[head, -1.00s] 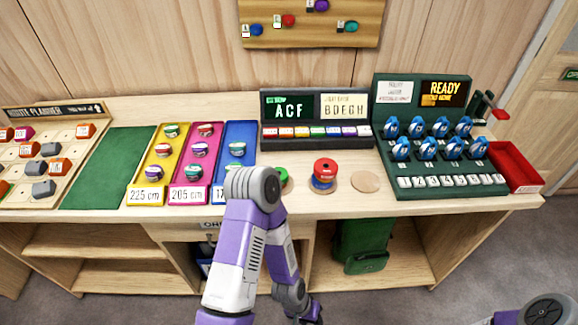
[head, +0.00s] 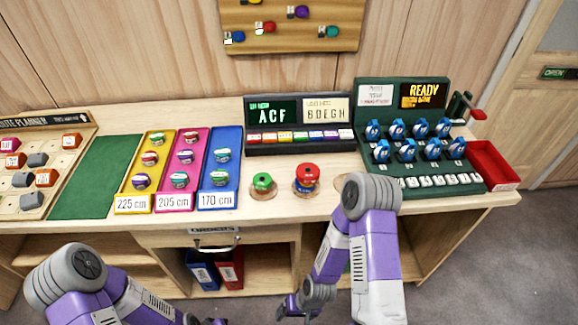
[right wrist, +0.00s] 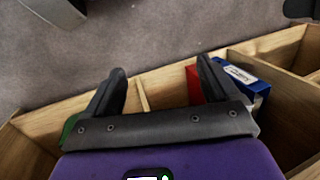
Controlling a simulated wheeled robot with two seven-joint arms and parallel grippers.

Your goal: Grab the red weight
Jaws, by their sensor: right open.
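The red weight (head: 307,173) sits on the wooden desk, right of a green weight (head: 262,182), with a blue part visible under it. My right arm's elbow stands just right of the red weight. My right gripper (head: 291,306) hangs low in front of the desk, well below the weight. In the right wrist view its fingers (right wrist: 161,70) are spread and empty, above the shelf compartments. My left gripper is cut off at the bottom edge of the head view, so its jaws cannot be made out.
A dark display stand (head: 298,147) stands behind the weights, a green console (head: 432,184) to the right. Coloured trays (head: 221,184) with discs lie left. Under the desk are a drawer (head: 214,240) and blue and red binders (head: 230,273). The desk front edge lies between my gripper and the weights.

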